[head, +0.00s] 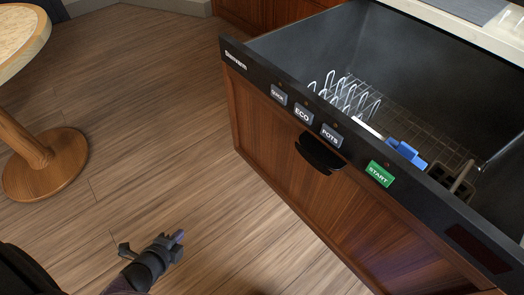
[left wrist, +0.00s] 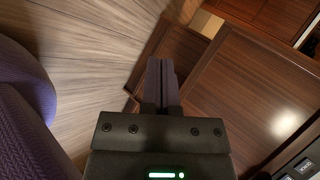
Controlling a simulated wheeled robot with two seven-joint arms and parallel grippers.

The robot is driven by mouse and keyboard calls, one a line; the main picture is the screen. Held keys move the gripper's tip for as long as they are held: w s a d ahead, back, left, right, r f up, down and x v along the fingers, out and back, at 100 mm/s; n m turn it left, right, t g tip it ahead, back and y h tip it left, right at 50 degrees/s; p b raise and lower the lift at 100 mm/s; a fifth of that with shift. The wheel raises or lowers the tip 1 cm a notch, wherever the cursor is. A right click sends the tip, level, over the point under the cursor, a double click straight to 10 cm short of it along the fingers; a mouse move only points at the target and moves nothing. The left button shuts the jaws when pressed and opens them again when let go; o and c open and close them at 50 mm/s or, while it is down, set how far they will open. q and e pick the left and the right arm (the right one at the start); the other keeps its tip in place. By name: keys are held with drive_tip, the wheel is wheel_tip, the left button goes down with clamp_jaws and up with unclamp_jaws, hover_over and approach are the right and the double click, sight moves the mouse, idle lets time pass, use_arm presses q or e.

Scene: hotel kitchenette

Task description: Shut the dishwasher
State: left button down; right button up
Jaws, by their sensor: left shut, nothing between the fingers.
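The dishwasher (head: 300,170) is a pull-out drawer with a wood front and a black top edge, and it stands open in the head view. Its black handle (head: 319,155) sits on the front below the buttons. Inside are a wire rack with white prongs (head: 345,95) and a blue item (head: 405,153). My left gripper (head: 177,238) is shut and empty, over the floor to the left of the drawer front and apart from it. In the left wrist view its fingers (left wrist: 162,68) are together, with wood panels beyond. My right gripper is not in view.
A round table (head: 45,165) with a wooden leg stands at the far left. A pale counter (head: 470,30) lies behind the drawer at the upper right. The wooden floor (head: 150,110) between the table and the drawer is clear.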

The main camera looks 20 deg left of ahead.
use_arm(q)
drive_tip(key=w+r+m+t+h+b, duration=0.35)
drive_tip(key=w+r+m, duration=0.25)
drive_tip(key=w+m, duration=0.35)
drive_tip(key=m+t+h+b, duration=0.25)
drive_tip(key=m+h, duration=0.35)
drive_tip(key=m, duration=1)
approach(259, 132)
drive_tip(key=b+x, duration=0.3)
drive_tip(key=x, duration=0.4)
drive_tip(key=shift+w+r, duration=0.15)
drive_tip(key=shift+w, duration=0.05)
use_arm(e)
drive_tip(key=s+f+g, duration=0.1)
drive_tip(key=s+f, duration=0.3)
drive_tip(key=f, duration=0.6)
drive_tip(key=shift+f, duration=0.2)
use_arm(q)
drive_tip(key=shift+d, duration=0.1)
